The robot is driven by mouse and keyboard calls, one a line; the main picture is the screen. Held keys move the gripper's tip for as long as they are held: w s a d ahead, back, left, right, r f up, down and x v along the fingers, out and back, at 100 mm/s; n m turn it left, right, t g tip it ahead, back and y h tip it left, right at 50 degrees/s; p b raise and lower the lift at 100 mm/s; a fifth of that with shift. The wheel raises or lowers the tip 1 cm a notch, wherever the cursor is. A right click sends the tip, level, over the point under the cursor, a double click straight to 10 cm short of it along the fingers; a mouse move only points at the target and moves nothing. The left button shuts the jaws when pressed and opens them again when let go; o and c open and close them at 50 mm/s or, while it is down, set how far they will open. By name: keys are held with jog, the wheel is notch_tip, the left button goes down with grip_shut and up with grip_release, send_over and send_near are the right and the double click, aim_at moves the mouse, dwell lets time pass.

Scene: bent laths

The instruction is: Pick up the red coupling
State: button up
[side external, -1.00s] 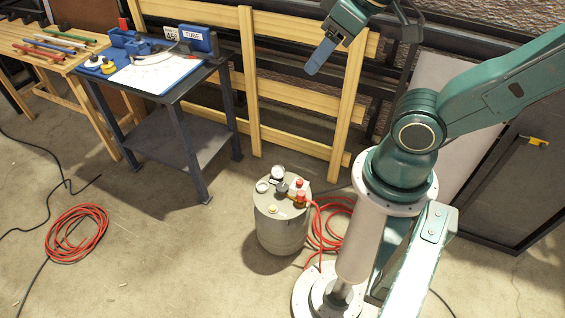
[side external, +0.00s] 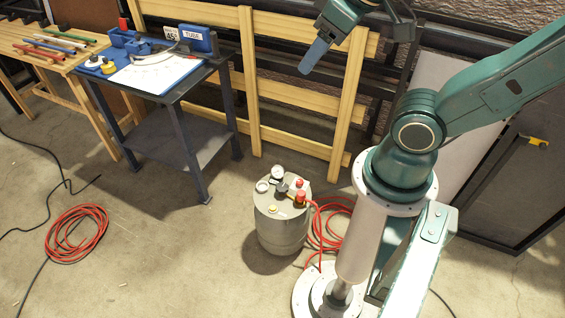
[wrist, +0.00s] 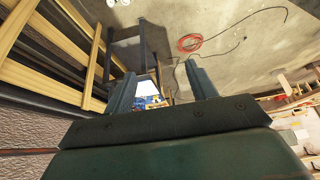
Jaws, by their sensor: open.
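A small red fitting (side external: 300,198) with a brass-coloured part sits on top of the grey tank (side external: 283,235), where the red hose (side external: 333,222) joins it. It looks like the red coupling, but it is too small to be sure. A smaller red piece (side external: 302,184) is just behind it. My gripper (side external: 308,66) is high above the floor, in front of the wooden rack and well above the tank. Its two fingers are apart in the wrist view (wrist: 160,85), with nothing held between them. The tank is not visible in the wrist view.
A dark table (side external: 176,95) at the back left carries blue fixtures and a white sheet. A wooden bench (side external: 48,72) beside it holds several coloured rods. The wooden rack (side external: 254,90) stands behind the tank.

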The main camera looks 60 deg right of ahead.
jog(key=w+d+f+m+g, duration=0.1)
jog(key=w+d+f+m, duration=0.1)
jog(key=w+d+f, duration=0.3)
jog(key=w+d+f+m+g, duration=0.1)
jog(key=w+f+m, duration=0.2)
jog(key=w, duration=0.4)
jog(key=w+d+f+m+g, duration=0.1)
jog(key=w+d+f+m, duration=0.15)
jog(key=f, duration=0.45)
jog(key=w+d+f+m, duration=0.1)
jog(key=w+d+f, duration=0.25)
jog(key=f, duration=0.25)
jog(key=m+g, duration=0.3)
jog(key=m, duration=0.4)
send_over(301, 193)
notch_tip(301, 193, down, 32)
jog(key=shift+w+d+f, duration=0.1)
jog(key=shift+w+f, duration=0.05)
jog(key=shift+f, duration=0.05)
jog(key=shift+f, duration=4.25)
jog(key=shift+f, duration=0.15)
